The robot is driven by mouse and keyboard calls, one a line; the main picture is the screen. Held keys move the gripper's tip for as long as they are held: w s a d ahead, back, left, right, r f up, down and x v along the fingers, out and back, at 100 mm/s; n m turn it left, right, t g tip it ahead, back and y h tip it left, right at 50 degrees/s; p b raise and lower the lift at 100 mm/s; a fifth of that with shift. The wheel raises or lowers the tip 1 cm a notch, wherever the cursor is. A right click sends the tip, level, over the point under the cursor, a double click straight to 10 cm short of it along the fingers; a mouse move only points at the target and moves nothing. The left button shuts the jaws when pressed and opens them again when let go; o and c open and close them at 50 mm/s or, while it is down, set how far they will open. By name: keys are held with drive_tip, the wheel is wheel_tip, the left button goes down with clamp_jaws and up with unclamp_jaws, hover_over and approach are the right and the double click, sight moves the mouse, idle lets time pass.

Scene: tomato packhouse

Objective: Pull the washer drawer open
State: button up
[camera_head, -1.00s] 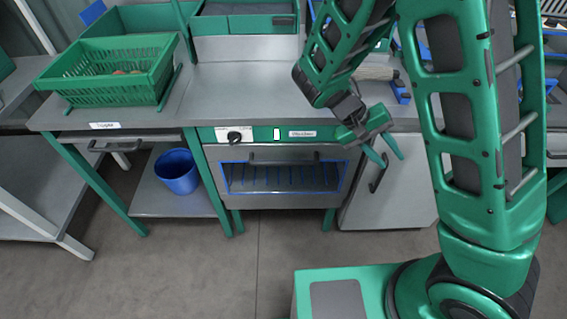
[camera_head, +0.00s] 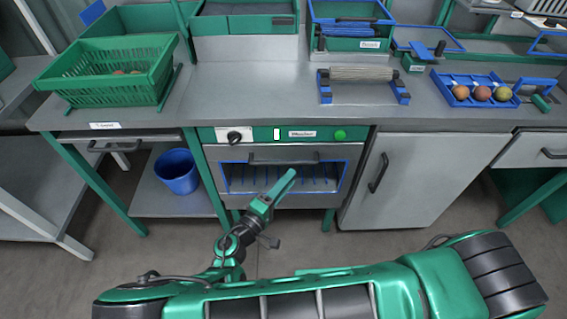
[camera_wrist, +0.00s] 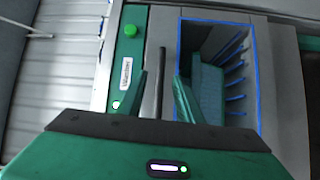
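The washer (camera_head: 355,150) is built in under the counter, with a blue-rimmed front opening and a dark horizontal handle bar (camera_head: 283,160) above it. Its drawer front (camera_head: 215,165) looks flush with the unit. My gripper (camera_head: 290,174) is in front of the washer, just below the handle in the head view. In the wrist view my gripper (camera_wrist: 160,76) is open, and the handle bar (camera_wrist: 161,65) shows in the gap between its two fingers. I cannot tell whether a finger touches the bar. The blue rim (camera_wrist: 216,20) and slats lie to the right there.
Above the drawer is a panel with a black knob (camera_head: 234,137) and a green button (camera_head: 340,135). A cabinet door (camera_head: 425,180) stands to the right. A blue bucket (camera_head: 177,172) sits on the lower shelf at left. The floor in front is clear.

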sight(284, 165)
drive_tip(key=s+a+f+n+t+y, duration=0.2)
drive_tip(key=a+n+t+y, duration=0.1)
drive_tip(key=a+t, duration=0.15)
drive_tip(key=shift+g, duration=0.35)
drive_tip(key=x, duration=1)
drive_tip(key=shift+w+r, duration=0.15)
drive_tip(key=shift+w, duration=0.05)
clamp_jaws()
